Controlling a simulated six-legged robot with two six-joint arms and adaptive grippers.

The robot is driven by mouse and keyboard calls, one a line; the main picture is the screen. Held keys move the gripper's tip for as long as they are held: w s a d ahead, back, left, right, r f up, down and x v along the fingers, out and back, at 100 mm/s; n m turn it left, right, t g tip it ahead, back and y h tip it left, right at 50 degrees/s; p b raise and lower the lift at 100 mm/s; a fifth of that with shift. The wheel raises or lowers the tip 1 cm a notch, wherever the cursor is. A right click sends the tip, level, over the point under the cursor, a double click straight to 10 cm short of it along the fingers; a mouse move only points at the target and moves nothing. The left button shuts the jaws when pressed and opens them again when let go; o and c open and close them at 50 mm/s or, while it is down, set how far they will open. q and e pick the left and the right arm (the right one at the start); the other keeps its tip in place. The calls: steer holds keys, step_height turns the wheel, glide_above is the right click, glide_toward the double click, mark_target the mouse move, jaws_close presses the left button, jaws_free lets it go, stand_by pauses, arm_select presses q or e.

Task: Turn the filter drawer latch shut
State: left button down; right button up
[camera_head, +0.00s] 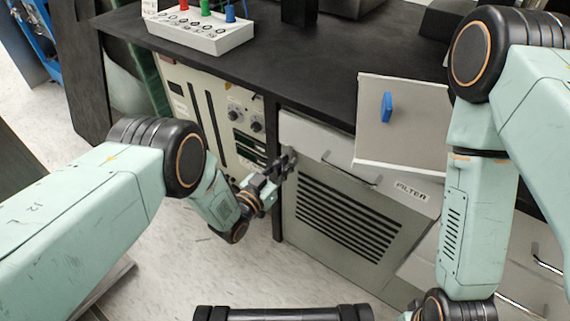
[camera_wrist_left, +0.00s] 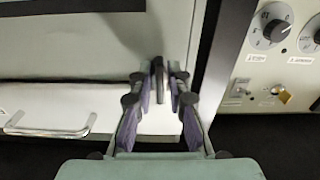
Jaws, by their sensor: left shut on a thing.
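The filter drawer (camera_head: 310,139) is a pale front with a metal bar handle and a "FILTER" label, under the dark bench top. Its front and handle also show in the left wrist view (camera_wrist_left: 65,97). My left gripper (camera_head: 283,168) is at the drawer's left end, beside the dark post. In the left wrist view, the two fingers (camera_wrist_left: 162,95) are shut on a small dark upright latch (camera_wrist_left: 158,75). The fingers hide part of the latch, so its exact angle is hard to tell. My right arm comes down at the right; its gripper is out of view.
A grey vented panel (camera_head: 310,250) lies below the drawer. A control panel with knobs (camera_head: 257,126) stands to the left. A pale board with a blue knob (camera_head: 423,118) overlaps the bench edge. A white box with coloured plugs (camera_head: 213,39) sits on the bench. Another drawer front (camera_head: 520,277) is at the right.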

arm_select(q)
steer(key=shift+m, duration=0.3)
stand_by(0.4)
steer(key=c, duration=1.5)
jaws_free()
steer(key=v, duration=1.2)
